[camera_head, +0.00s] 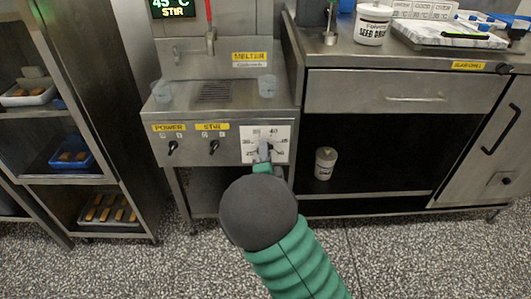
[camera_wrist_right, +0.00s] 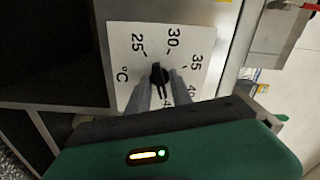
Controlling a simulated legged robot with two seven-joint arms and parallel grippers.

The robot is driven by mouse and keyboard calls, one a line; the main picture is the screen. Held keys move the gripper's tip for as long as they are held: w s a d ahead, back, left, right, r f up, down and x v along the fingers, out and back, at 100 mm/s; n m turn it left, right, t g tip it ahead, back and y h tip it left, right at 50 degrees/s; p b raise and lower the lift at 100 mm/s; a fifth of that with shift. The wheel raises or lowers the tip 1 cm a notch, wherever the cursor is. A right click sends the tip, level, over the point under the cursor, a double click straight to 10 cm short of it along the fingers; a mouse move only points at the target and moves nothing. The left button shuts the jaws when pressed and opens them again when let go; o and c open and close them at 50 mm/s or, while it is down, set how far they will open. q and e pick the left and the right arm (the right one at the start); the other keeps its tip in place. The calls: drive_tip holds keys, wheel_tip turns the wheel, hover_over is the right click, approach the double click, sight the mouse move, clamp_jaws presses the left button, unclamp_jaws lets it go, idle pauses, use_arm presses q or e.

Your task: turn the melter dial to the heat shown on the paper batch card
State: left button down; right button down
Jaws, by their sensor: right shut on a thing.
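The melter dial is a black knob (camera_wrist_right: 159,72) on a white plate (camera_wrist_right: 125,42) marked in °C, with 25, 30 and 35 readable and a partly hidden number starting with 4. In the head view the plate (camera_head: 284,133) is on the melter's front panel, right of the power and stir switches. My right gripper (camera_head: 264,152) is shut on the knob, with one finger on each side; it also shows in the wrist view (camera_wrist_right: 160,88). The fingers hide part of the scale, and I cannot tell the exact pointer reading. My left gripper is out of view. I cannot pick out the batch card for certain.
A display (camera_head: 174,8) above the melter shows 45 °C and STIR. The power switch (camera_head: 172,147) and stir switch (camera_head: 214,147) are left of the dial. A counter with a drawer (camera_head: 400,92) stands to the right. A shelf rack (camera_head: 65,117) with trays stands at left.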

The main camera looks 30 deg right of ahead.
drive_tip(key=shift+f+n, duration=0.1)
drive_tip(key=shift+n, duration=0.2)
drive_tip(key=shift+a+n+p, duration=0.1)
drive_tip(key=shift+n+p, duration=5.9)
drive_tip(key=shift+n, duration=3.4)
drive_tip(key=shift+f, duration=0.15)
drive_tip(key=c, duration=1.5)
unclamp_jaws()
